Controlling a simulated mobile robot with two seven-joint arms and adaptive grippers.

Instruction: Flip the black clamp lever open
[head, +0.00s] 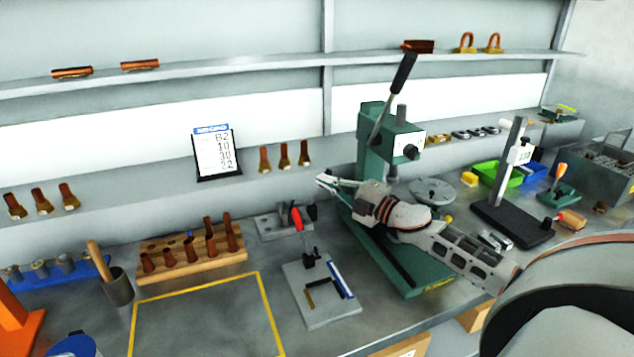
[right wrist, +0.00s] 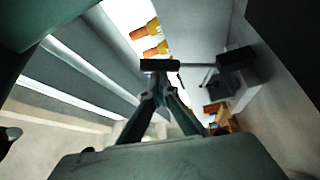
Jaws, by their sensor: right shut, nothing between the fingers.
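My left gripper is out of view.
The green press (head: 375,165) stands right behind my right arm. A wooden rack (head: 190,257) with copper lugs is left of the clamp. A yellow-outlined area (head: 210,315) on the bench is clear. A record placard (head: 215,152) and lugs are on the ledge behind.

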